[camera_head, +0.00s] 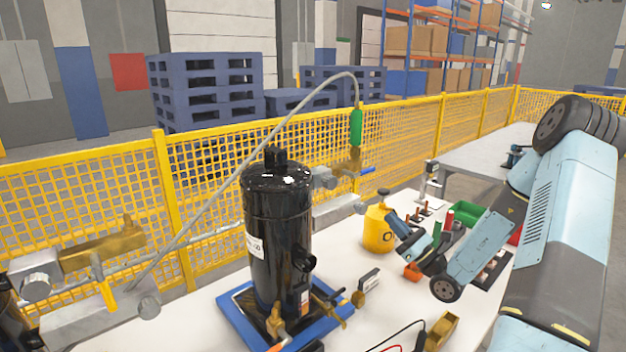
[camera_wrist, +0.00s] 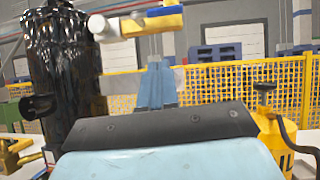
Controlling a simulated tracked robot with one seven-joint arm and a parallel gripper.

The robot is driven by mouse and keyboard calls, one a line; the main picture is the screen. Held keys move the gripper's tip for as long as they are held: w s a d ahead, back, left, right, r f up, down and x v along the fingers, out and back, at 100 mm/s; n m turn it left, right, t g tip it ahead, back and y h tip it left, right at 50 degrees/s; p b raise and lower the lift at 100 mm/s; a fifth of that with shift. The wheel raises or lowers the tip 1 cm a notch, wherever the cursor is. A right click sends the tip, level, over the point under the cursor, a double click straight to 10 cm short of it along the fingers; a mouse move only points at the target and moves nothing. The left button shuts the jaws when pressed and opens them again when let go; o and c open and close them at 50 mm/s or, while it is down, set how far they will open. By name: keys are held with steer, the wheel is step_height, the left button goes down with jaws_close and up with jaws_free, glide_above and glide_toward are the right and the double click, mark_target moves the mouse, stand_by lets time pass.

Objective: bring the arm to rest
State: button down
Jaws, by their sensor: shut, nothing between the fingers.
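My arm, in light blue and dark grey, comes in from the right in the head view and bends down over the white table (camera_head: 345,255). My gripper (camera_head: 393,220) is at its end, near the yellow canister, and looks small and partly hidden there. In the wrist view the gripper (camera_wrist: 156,82) points ahead from the middle, its blue-grey fingers shut with nothing seen between them. The black compressor (camera_head: 278,215) stands upright on a blue base, left of my gripper. It also fills the left of the wrist view (camera_wrist: 65,75).
The yellow canister (camera_head: 378,232) stands close beside the gripper; it shows at right in the wrist view (camera_wrist: 268,140). A green bin (camera_head: 466,213) and small parts lie behind the arm. A grey hose (camera_head: 215,195) arches over the compressor. Yellow mesh fencing (camera_head: 220,160) runs behind.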

steer(key=s+a+r+n+g+h, duration=0.2)
steer(key=s+a+r+n+g, duration=0.2)
steer(key=s+a+n+g, duration=0.5)
steer(key=s+a+r+n+g+h, duration=0.1)
steer(key=s+a+r+n+g, duration=0.2)
steer(key=s+a+n+g, duration=0.55)
steer(key=s+d+r+n+t+h, duration=0.4)
steer(key=s+d+r+n+h, duration=0.5)
steer(key=s+d+r+h, duration=0.1)
steer(key=s+d+h, duration=0.1)
steer(key=s+h, duration=0.1)
steer(key=h, duration=0.1)
steer(key=shift+d+r+t, duration=0.35)
steer(key=shift+d+r, duration=0.05)
